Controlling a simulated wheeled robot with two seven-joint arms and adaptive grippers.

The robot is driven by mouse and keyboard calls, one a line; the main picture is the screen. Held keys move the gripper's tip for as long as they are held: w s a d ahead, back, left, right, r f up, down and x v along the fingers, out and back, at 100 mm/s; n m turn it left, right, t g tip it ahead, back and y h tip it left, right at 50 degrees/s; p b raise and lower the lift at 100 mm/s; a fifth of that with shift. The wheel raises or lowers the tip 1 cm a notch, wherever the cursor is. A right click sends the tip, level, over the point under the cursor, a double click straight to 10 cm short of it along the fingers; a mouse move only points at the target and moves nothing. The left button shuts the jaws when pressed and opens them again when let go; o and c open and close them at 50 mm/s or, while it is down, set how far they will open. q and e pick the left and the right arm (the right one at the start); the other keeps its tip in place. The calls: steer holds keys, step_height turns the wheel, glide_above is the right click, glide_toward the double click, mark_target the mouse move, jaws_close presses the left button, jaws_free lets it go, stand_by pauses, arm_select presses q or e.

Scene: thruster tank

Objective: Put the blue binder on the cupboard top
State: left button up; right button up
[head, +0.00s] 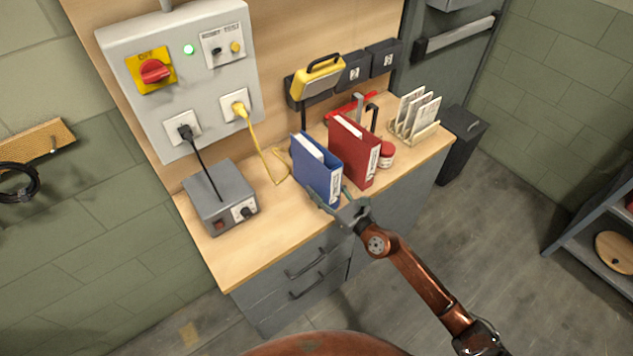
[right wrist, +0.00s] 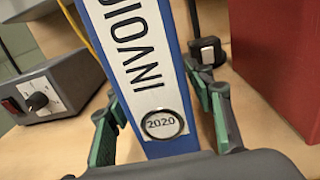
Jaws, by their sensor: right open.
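The blue binder (head: 312,172) stands upright on the wooden top (head: 255,255) of a grey drawer unit, beside a red binder. Its spine, with a white label marked 2020, faces me in the right wrist view (right wrist: 150,75). My right gripper (head: 329,193) is open at the binder's lower front. In the right wrist view its green-padded fingers (right wrist: 158,105) stand on either side of the spine, with a gap visible at the left finger; contact at the right finger is unclear. My left gripper is not in view.
The red binder (head: 353,150) stands close on the right. A grey power box (head: 221,196) with cables is on the left. A red-lidded jar (head: 387,155) and a letter rack (head: 414,118) are farther right. A grey shelf (head: 597,235) stands at the right edge.

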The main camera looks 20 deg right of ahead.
mark_target(334, 199)
steer(key=b+v, duration=0.1)
steer(key=v, duration=0.7)
steer(key=shift+s+f, duration=0.1)
steer(key=shift+s+d, duration=0.25)
steer(key=shift+s, duration=0.2)
